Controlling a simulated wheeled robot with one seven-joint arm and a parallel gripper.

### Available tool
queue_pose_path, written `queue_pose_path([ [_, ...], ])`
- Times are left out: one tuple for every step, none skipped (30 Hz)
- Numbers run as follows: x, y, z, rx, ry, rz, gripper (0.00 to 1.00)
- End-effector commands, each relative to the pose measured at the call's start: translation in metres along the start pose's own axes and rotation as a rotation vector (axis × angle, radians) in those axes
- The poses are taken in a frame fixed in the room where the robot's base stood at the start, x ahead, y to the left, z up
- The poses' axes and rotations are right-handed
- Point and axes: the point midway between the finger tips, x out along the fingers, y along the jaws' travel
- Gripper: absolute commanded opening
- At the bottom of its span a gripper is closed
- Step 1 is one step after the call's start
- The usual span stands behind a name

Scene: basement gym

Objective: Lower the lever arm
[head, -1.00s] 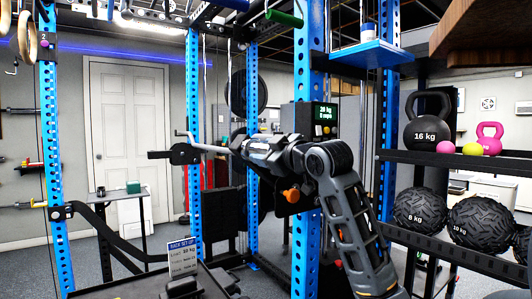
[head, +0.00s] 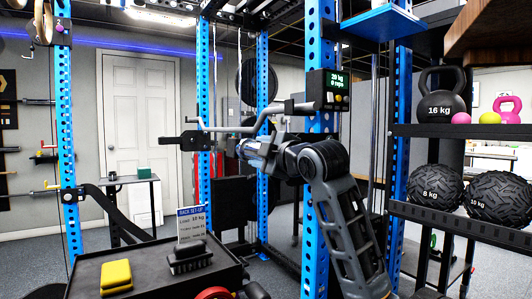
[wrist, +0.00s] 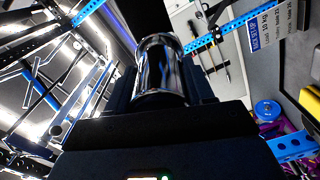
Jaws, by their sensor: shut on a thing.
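The lever arm (head: 232,129) is a bent grey metal bar, reaching left from beside the display box on the blue rack. My gripper (head: 196,141) is at its left part, with my arm coming up from the lower right. In the wrist view, a thick chrome cylinder, the lever arm's handle (wrist: 160,70), stands between the black fingers (wrist: 155,118). The fingers are shut on it. The exact contact is hidden by the fingers, and small in the head view.
The display box (head: 330,89) reads 20 kg and 0 reps. Blue uprights (head: 205,90) stand around the lever. A black tray table (head: 150,262) with a yellow block (head: 116,275) and a card (head: 192,224) is below. A shelf (head: 450,132) with kettlebells and balls stands right.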

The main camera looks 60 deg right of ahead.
Motion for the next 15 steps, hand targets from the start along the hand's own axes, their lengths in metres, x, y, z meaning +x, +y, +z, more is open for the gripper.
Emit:
queue_pose_path([
  [0.0,-0.011,0.0,-0.027,0.006,0.0,0.0],
  [0.0,-0.014,0.001,-0.046,0.006,0.0,0.0],
  [0.0,-0.017,0.002,-0.066,0.007,0.0,0.0],
  [0.0,-0.02,0.002,-0.064,0.007,0.0,0.0],
  [0.0,-0.022,0.003,-0.062,0.008,0.0,0.0],
  [0.0,-0.025,0.003,-0.06,0.008,0.0,0.0],
  [0.0,-0.027,0.004,-0.06,0.008,0.0,0.0],
  [0.0,-0.028,0.004,-0.059,0.008,0.0,0.0],
  [0.0,-0.03,0.005,-0.059,0.008,0.0,0.0],
  [0.0,-0.031,0.005,-0.058,0.008,0.0,0.0],
  [0.0,-0.032,0.005,-0.058,0.008,0.0,0.0],
  [0.0,-0.033,0.006,-0.058,0.008,0.0,0.0],
  [0.0,-0.033,0.006,-0.058,0.008,0.0,0.0],
  [0.0,-0.034,0.006,-0.058,0.008,0.0,0.0],
  [0.0,-0.034,0.007,-0.057,0.008,0.0,0.0],
])
